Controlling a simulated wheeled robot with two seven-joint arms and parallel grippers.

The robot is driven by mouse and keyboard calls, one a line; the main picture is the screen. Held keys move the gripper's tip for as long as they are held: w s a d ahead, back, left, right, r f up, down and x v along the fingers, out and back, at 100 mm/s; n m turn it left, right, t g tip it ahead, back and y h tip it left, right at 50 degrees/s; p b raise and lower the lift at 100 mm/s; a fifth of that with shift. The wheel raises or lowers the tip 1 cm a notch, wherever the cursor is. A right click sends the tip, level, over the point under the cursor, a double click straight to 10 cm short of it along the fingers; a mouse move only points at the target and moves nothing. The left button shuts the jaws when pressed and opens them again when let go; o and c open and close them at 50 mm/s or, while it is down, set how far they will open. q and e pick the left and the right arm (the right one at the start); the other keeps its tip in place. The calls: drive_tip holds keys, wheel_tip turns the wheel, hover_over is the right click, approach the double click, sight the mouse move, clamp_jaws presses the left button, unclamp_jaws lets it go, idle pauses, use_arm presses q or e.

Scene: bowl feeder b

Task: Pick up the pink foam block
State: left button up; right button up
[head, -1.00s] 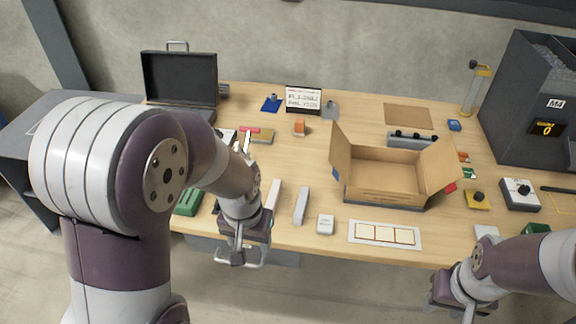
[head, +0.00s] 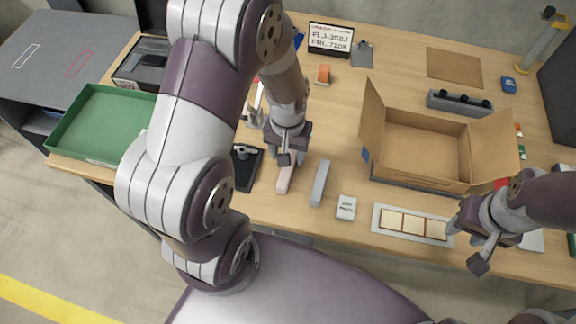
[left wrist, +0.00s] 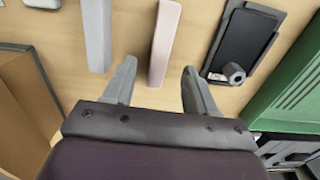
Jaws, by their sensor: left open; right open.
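The pink foam block (head: 285,180) is a pale pink bar lying on the table, just in front of my left gripper (head: 287,160) in the head view. I cannot tell the height of the fingers above the table. My right gripper (head: 482,250) is open and empty by the front right edge.
A grey bar (head: 320,184) lies close beside the pink block. A black tray (head: 247,168) is on its other side. An open cardboard box (head: 420,150), a small white block (head: 346,208) and a white card strip (head: 410,224) are to the right. A green bin (head: 90,125) stands left.

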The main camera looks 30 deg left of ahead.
sight(287, 170)
use_arm(q)
drive_tip(key=f, duration=0.4)
drive_tip(key=shift+s+d, duration=0.1)
drive_tip(key=shift+s, duration=0.25)
drive_tip(key=shift+w+f, duration=0.1)
drive_tip(key=shift+f, duration=0.1)
clamp_jaws()
